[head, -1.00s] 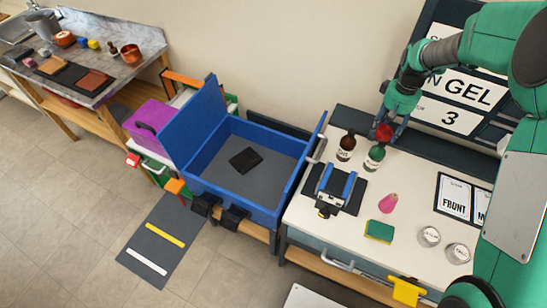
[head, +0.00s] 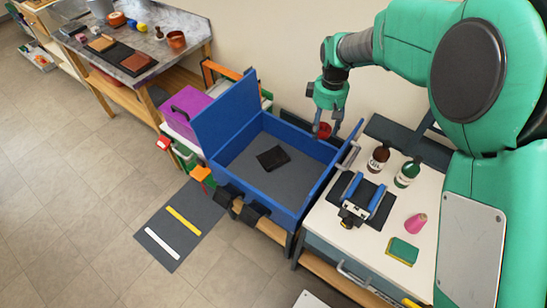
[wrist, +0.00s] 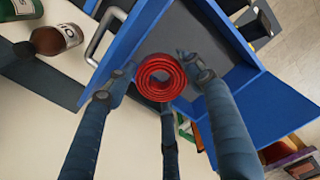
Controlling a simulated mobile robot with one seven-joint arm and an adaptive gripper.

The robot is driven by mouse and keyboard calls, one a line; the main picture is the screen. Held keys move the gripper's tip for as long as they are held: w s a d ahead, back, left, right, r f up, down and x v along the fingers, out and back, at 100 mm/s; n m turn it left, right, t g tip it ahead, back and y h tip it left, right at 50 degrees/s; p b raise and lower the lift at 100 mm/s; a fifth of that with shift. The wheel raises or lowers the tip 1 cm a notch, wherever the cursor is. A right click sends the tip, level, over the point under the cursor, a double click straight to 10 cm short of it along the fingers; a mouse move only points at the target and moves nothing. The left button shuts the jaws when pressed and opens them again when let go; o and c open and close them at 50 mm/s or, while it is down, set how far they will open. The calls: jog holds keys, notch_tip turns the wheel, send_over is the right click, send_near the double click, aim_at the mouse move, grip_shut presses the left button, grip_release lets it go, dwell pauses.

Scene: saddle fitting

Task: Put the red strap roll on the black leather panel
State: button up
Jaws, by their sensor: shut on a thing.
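The red strap roll (head: 323,131) is a spiral ring held in my gripper (head: 326,124), which is shut on it. In the wrist view the roll (wrist: 161,77) sits between the fingertips of my gripper (wrist: 155,80). It is in the air at the back right part of the blue open box. A flat black piece (head: 273,158) lies on the grey floor of that box. Another dark flat piece (head: 118,54) lies on the far left bench, between a tan panel and a brown one. I cannot tell which is the leather panel.
The blue box (head: 234,191) has a raised lid (head: 225,115) on its left. To its right, a white table (head: 330,226) holds two bottles (head: 379,158), a blue-jawed fixture (head: 362,197), a pink cone (head: 416,224) and a sponge (head: 402,251). The grey bench (head: 178,60) stands far left.

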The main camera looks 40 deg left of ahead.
jog(key=s+a+n, duration=0.1)
jog(key=s+a, duration=0.2)
jog(key=s+a+n, duration=0.1)
jog(key=s+a, duration=0.2)
jog(key=a, duration=0.1)
jog(key=s+a+n, duration=0.2)
jog(key=s+a, duration=0.1)
jog(key=shift+s+a+f+b, duration=0.25)
jog(key=shift+s+a+b, duration=0.1)
jog(key=shift+s+a, duration=0.05)
notch_tip(320, 180, down, 37)
jog(key=shift+w+r, duration=0.1)
jog(key=shift+w, duration=0.05)
jog(key=b, duration=0.3)
send_over(271, 166)
jog(key=d, duration=0.1)
jog(key=shift+s+f, duration=0.4)
jog(key=shift+f, duration=0.4)
jog(key=shift+w+a, duration=0.35)
jog(key=shift+f+b, duration=0.5)
jog(key=shift+f, duration=1.2)
